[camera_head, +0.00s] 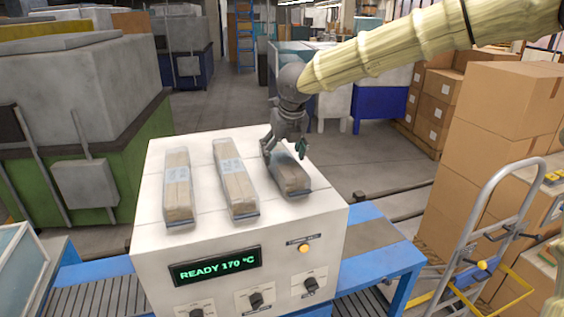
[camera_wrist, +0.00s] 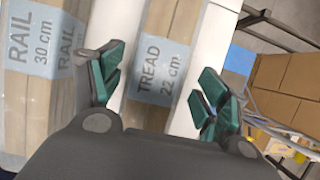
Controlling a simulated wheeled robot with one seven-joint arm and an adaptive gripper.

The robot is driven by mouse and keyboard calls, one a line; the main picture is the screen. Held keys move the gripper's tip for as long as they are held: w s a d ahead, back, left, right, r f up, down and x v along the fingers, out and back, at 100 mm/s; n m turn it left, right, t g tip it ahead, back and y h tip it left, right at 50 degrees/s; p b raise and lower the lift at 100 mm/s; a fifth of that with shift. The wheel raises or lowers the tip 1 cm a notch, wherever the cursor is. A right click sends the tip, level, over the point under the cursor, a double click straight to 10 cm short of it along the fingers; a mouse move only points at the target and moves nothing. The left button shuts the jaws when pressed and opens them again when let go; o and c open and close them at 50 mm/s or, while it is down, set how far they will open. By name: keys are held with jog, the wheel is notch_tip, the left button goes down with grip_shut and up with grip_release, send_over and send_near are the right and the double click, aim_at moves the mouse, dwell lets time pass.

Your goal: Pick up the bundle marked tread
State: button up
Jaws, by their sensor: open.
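Three wrapped bundles lie side by side on top of a white machine (camera_head: 335,215). The right one is the tread bundle (camera_head: 291,179); its blue label reads "TREAD 22 cm" in the wrist view (camera_wrist: 158,72). My gripper (camera_head: 285,153) is over its far part. In the wrist view my gripper (camera_wrist: 160,85) is open, with one green-padded finger on each side of the tread bundle, and I cannot tell whether they touch it. The middle bundle (camera_head: 236,180) is marked "RAIL 30 cm" in the wrist view (camera_wrist: 40,50). The left bundle (camera_head: 178,187) has a label too small to read.
The machine's front display (camera_head: 214,265) reads "READY 170 °C", above several knobs. A blue-framed roller conveyor (camera_head: 375,245) runs beside the machine. Stacked cardboard boxes (camera_head: 495,130) and a hand truck (camera_head: 490,235) stand at the right. A grey and green cabinet (camera_head: 60,100) stands at the left.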

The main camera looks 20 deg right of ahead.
aim_at(282, 157)
jog(key=shift+s+f+p, duration=0.15)
jog(key=shift+p, duration=0.15)
jog(key=shift+w+x, duration=0.15)
jog(key=shift+x, duration=0.6)
jog(key=shift+w+x, duration=0.15)
jog(key=shift+x, duration=0.65)
jog(key=shift+s+r, duration=0.35)
jog(key=shift+s, duration=0.05)
jog(key=shift+c, duration=0.4)
jog(key=c, duration=0.3)
jog(key=shift+w+a, duration=0.1)
jog(key=shift+w, duration=0.05)
jog(key=c, duration=0.7)
jog(key=shift+c, duration=1.4)
